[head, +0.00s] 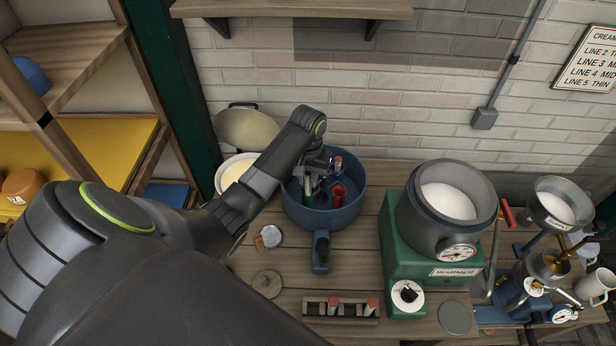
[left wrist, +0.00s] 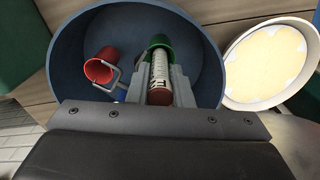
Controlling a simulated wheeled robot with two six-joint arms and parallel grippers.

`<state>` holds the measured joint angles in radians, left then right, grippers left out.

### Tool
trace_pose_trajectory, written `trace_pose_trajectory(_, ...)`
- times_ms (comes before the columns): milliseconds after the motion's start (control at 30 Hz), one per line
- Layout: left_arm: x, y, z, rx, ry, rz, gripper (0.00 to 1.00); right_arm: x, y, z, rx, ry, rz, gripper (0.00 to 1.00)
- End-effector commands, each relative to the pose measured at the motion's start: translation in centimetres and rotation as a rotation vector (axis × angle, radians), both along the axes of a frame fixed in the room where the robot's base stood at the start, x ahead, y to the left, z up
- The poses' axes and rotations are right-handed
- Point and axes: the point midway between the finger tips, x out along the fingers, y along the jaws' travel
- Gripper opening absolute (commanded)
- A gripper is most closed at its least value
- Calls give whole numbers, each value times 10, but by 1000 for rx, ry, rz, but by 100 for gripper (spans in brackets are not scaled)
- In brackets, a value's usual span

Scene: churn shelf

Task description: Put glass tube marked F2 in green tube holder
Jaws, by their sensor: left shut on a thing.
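My left gripper (left wrist: 160,85) is shut on a glass tube (left wrist: 160,72) with a white label and a brown-red end. The label's letters cannot be read for certain. The tube's far end meets the green tube holder (left wrist: 159,42) inside the blue pot; whether it is inside the holder's mouth I cannot tell. A red holder (left wrist: 101,68) with a handle is beside it, apart from the gripper. In the head view the gripper (head: 318,168) is over the blue pot (head: 350,207), with the red holder (head: 339,192) below. My right gripper is not in view.
A wooden rack (head: 318,309) with red-capped tubes stands at the front. The green warmer (head: 398,245) is right of the pot. A pale-filled bowl (head: 229,183) stands to the left. A jar lid (head: 271,236) and a wooden disc (head: 267,284) lie on the table.

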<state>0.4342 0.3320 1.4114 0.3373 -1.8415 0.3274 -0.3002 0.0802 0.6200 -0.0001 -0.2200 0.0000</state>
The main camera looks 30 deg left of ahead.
Motion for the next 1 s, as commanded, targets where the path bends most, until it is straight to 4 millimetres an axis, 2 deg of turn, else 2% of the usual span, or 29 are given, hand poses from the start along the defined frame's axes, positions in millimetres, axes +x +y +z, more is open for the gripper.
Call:
trace_pose_trajectory(600,0,0,-15,1,0,0,0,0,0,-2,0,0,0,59)
trace_pose_trajectory(1000,0,0,-16,0,0,0,0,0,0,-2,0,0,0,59)
